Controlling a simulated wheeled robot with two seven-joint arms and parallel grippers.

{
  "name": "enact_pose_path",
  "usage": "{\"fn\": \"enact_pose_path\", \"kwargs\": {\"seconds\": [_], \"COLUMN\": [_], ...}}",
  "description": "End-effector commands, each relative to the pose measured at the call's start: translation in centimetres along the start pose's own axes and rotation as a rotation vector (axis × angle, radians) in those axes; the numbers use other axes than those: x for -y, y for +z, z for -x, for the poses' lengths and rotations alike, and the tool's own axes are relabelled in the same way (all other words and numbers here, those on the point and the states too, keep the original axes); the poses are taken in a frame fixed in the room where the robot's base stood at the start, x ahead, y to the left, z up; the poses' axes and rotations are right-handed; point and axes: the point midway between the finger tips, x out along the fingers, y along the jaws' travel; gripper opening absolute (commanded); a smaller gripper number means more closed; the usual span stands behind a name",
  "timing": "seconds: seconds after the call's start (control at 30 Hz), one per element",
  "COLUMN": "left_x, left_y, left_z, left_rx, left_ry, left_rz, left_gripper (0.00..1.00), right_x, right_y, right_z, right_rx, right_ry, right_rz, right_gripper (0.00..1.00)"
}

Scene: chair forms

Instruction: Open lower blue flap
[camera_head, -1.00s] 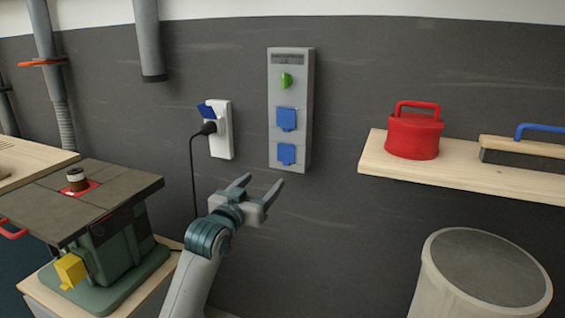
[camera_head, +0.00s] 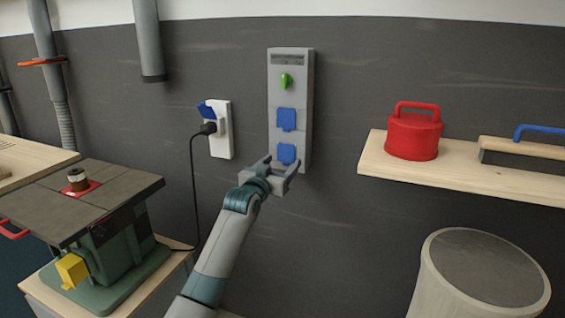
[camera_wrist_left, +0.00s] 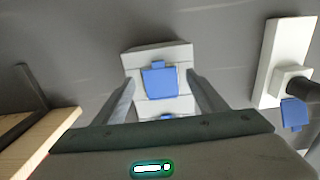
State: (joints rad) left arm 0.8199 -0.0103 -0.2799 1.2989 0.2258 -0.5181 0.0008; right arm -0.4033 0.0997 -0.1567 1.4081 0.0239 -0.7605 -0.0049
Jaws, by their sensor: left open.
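The grey wall panel (camera_head: 302,99) carries a green knob and two blue flaps. The lower blue flap (camera_head: 286,153) looks closed, flat on the panel. The upper blue flap (camera_head: 286,119) above it also looks closed. My left gripper (camera_head: 281,164) is open and empty, its fingertips around the lower end of the panel near the lower flap. In the left wrist view, which is upside down, the lower flap (camera_wrist_left: 160,83) with its small tab lies between the open fingers. The upper flap (camera_wrist_left: 168,117) is mostly hidden there by the gripper body. Contact cannot be told.
A white socket (camera_head: 221,140) with a raised blue cover and black plug is left of the panel. A wooden shelf (camera_head: 470,180) with a red can (camera_head: 413,135) is at right. A green machine (camera_head: 115,245) stands left, a bin (camera_head: 470,280) lower right.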

Motion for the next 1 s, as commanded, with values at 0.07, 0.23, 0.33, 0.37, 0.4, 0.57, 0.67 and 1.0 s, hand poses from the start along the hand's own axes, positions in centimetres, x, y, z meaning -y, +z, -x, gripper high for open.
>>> {"fn": "enact_pose_path", "kwargs": {"seconds": [0.07,0.23,0.33,0.37,0.4,0.57,0.67,1.0], "left_x": [0.0,0.0,0.0,0.0,0.0,0.0,0.0,0.0], "left_y": [-0.1,0.0,0.0,0.0,0.0,0.0,0.0,-0.1], "left_z": [-0.7,-1.4,-1.5,-1.5,-1.5,-1.5,-1.5,-1.4], "left_rx": [0.001,0.000,0.000,0.000,0.000,0.000,0.000,0.002], "left_ry": [0.000,0.000,0.000,0.000,0.000,0.000,0.000,0.000], "left_rz": [0.000,0.000,0.000,0.000,0.000,0.000,0.000,0.000], "left_gripper": [0.66,0.66,0.66,0.66,0.66,0.66,0.47,0.06], "right_x": [0.0,0.1,0.1,0.1,0.2,0.3,0.4,0.4], "right_y": [-0.2,-0.3,-0.2,-0.1,0.0,0.6,0.9,0.7], "right_z": [0.1,0.1,0.1,0.1,0.1,0.1,0.2,0.3], "right_rx": [-0.004,-0.009,-0.010,-0.009,-0.008,-0.001,0.004,0.000], "right_ry": [0.000,-0.001,-0.001,-0.001,-0.002,-0.003,-0.004,-0.004], "right_rz": [0.000,0.001,0.001,0.001,0.001,0.000,0.000,0.000], "right_gripper": [0.31,0.31,0.31,0.31,0.31,0.31,0.31,0.31]}}
